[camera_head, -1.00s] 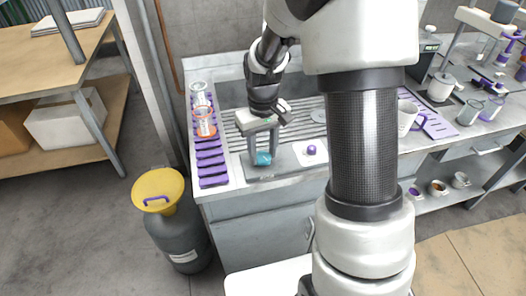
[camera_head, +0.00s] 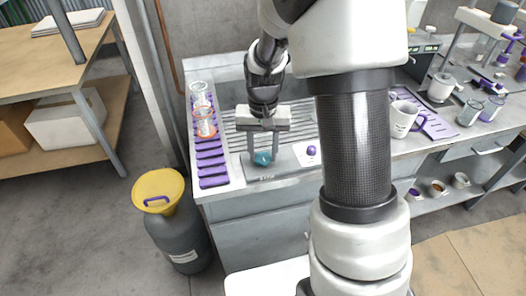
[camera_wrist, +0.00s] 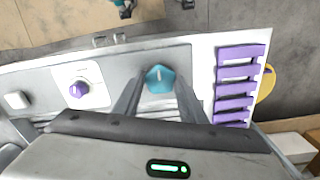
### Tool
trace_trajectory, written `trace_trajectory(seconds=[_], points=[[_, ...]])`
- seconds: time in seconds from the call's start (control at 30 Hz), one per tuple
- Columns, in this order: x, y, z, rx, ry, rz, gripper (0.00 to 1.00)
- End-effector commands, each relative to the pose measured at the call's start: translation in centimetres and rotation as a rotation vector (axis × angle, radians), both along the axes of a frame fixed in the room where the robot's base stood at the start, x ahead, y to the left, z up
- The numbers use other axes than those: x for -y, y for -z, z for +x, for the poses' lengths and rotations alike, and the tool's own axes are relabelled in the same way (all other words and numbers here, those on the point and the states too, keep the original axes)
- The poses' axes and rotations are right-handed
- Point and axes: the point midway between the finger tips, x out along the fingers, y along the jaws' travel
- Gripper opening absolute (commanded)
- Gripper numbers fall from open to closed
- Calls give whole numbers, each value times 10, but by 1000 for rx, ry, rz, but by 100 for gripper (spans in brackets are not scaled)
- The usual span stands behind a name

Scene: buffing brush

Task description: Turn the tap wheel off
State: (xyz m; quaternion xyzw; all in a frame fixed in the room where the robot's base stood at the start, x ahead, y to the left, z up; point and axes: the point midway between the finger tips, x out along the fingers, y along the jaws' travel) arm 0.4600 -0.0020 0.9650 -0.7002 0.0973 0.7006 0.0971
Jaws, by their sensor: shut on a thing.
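The teal tap wheel (camera_head: 263,159) sits on the grey front panel of the sink counter. My gripper (camera_head: 264,154) reaches down to it, with one finger on each side of the wheel, and is shut on it. In the wrist view the teal wheel (camera_wrist: 160,80) shows between the ends of my two fingers, with a pale mark on its face. The exact contact of the fingers is hard to see. A purple knob (camera_head: 311,151) stands on a white plate to the right of the wheel, and it also shows in the wrist view (camera_wrist: 78,89).
A purple rack (camera_head: 213,169) with glassware (camera_head: 204,125) lies to the left of the sink. A ribbed drainer lies behind my gripper. A white mug (camera_head: 402,118) stands to the right, beyond my arm. A grey drum with a yellow funnel (camera_head: 158,190) stands on the floor at the left.

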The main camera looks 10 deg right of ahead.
Motion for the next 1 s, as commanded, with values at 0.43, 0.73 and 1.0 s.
trace_trajectory(seconds=[0.43, 0.73, 1.0], points=[[0, -1, 1, 2, 3, 0, 56], [0, -2, 0, 1, 2, 1, 56], [0, -43, 2, 7, 1, 0, 56]])
